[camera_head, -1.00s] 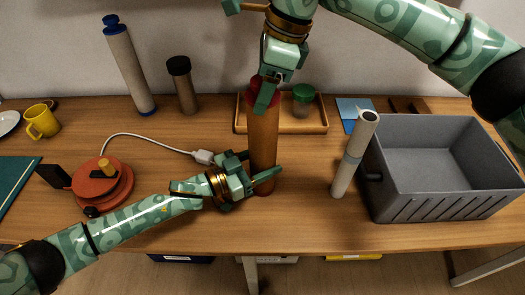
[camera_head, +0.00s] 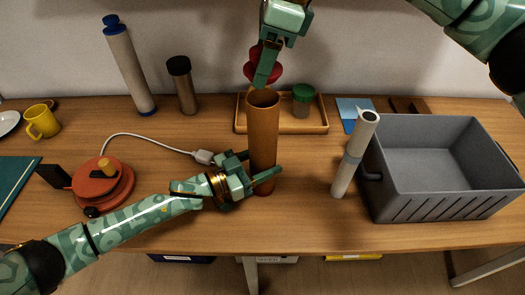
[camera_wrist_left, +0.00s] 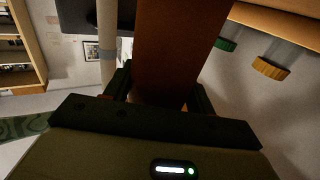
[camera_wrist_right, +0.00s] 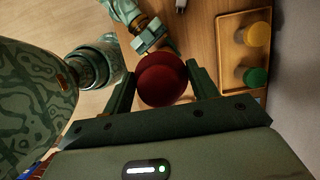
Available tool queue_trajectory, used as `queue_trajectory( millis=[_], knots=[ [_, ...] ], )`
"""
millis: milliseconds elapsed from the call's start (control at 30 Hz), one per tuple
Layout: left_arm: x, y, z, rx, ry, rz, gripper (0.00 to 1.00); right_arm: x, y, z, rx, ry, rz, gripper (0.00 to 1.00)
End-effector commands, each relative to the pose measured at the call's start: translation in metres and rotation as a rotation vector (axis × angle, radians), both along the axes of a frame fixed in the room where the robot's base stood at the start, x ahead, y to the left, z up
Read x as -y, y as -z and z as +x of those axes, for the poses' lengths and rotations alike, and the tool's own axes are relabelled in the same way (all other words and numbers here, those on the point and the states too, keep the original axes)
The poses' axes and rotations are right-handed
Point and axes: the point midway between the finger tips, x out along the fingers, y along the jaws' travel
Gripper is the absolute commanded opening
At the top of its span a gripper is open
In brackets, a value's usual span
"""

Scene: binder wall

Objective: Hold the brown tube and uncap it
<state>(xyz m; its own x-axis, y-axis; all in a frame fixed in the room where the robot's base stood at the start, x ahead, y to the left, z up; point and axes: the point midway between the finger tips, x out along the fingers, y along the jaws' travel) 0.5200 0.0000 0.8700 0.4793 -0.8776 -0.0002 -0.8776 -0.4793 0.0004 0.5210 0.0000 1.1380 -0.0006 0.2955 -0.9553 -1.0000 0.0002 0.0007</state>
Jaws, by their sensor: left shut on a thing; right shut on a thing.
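The brown tube (camera_head: 263,135) stands upright on the table with its top open. My left gripper (camera_head: 262,178) is shut on its lower part; the tube also fills the middle of the left wrist view (camera_wrist_left: 180,50). The red cap (camera_head: 262,68) is in my right gripper (camera_head: 264,72), held above the tube's mouth and apart from it. In the right wrist view the red cap (camera_wrist_right: 162,80) sits between the fingers of my right gripper (camera_wrist_right: 162,84) and hides the tube's mouth.
A wooden tray (camera_head: 317,127) with a green-lidded jar (camera_head: 303,103) is behind the tube. A pale tube (camera_head: 350,160) and a grey crate (camera_head: 440,205) stand to the right. A red round device (camera_head: 103,185) and a white cable (camera_head: 150,139) lie to the left.

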Motion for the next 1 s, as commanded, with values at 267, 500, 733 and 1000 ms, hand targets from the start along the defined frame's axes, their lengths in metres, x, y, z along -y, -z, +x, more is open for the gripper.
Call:
queue_trajectory(
  millis=[267, 500, 733, 1000],
  knots=[
    [0.000, 0.001, 0.000, -0.001, -0.001, 0.002, 0.33, 0.000, -0.005, 0.000, 0.000, 0.000, 0.000, 0.37],
    [0.000, 0.001, 0.000, -0.001, -0.001, 0.002, 0.81, 0.000, -0.005, 0.000, 0.000, 0.000, 0.000, 0.37],
    [-0.001, 0.000, 0.000, 0.000, -0.001, 0.001, 0.81, 0.000, -0.005, 0.000, 0.000, 0.000, 0.000, 0.37],
    [-0.039, 0.002, -0.020, -0.003, -0.002, 0.003, 0.81, 0.000, -0.005, 0.000, 0.000, 0.000, 0.000, 0.37]
  ],
)
